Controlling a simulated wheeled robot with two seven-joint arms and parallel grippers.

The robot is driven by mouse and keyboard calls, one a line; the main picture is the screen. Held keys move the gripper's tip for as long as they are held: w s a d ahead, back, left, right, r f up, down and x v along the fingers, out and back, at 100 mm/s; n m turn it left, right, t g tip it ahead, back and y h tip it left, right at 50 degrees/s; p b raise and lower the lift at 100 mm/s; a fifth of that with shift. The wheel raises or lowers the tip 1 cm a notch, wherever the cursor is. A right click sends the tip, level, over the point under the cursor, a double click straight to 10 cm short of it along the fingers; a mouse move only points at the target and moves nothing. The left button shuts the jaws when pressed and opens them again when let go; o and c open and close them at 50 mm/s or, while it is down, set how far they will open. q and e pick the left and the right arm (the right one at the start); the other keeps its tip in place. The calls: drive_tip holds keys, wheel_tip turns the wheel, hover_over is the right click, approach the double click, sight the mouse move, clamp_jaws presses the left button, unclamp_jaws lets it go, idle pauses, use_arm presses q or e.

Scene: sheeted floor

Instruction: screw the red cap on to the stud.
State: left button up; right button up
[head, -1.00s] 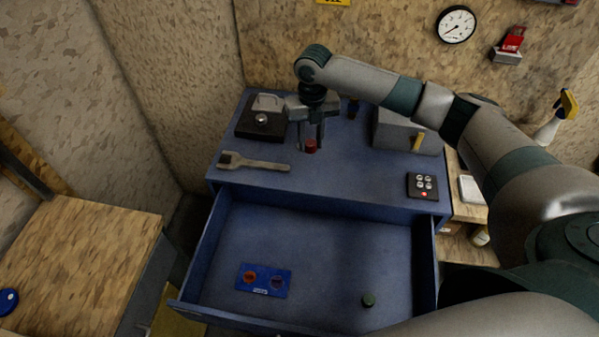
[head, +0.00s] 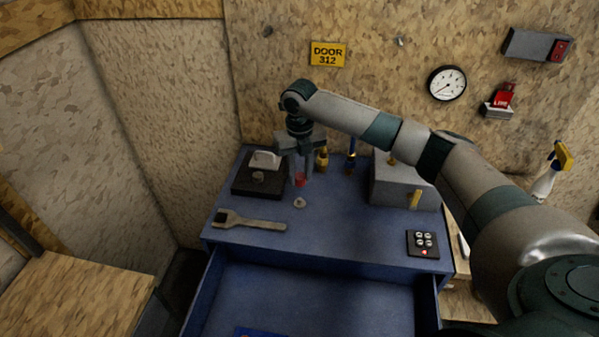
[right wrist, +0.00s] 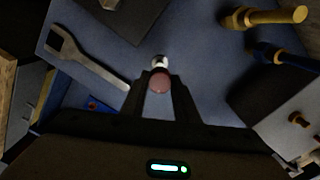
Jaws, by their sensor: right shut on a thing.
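My right gripper (head: 300,182) points down over the blue cabinet top and is shut on the red cap (head: 300,180). In the right wrist view the red cap (right wrist: 159,82) sits between the two dark fingertips (right wrist: 160,86). A small silver stud (head: 300,203) stands on the blue top, just below the cap in the head view. In the right wrist view the stud (right wrist: 160,62) shows just beyond the cap, partly covered by it. The cap looks raised clear of the top; its exact height over the stud cannot be told. My left gripper is not in view.
A wrench (head: 250,220) lies front left and a black block with a grey handle (head: 262,178) stands behind it. A brass fitting (head: 321,158) and a blue-and-brass one (head: 352,160) stand behind. A grey box (head: 400,185) and button pad (head: 423,242) are right. The drawer is open in front.

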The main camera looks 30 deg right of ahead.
drive_tip(key=b, duration=0.2)
hover_over(300, 199)
drive_tip(key=shift+f, duration=2.9)
drive_tip(key=shift+f, duration=0.4)
drive_tip(key=shift+f, duration=0.8)
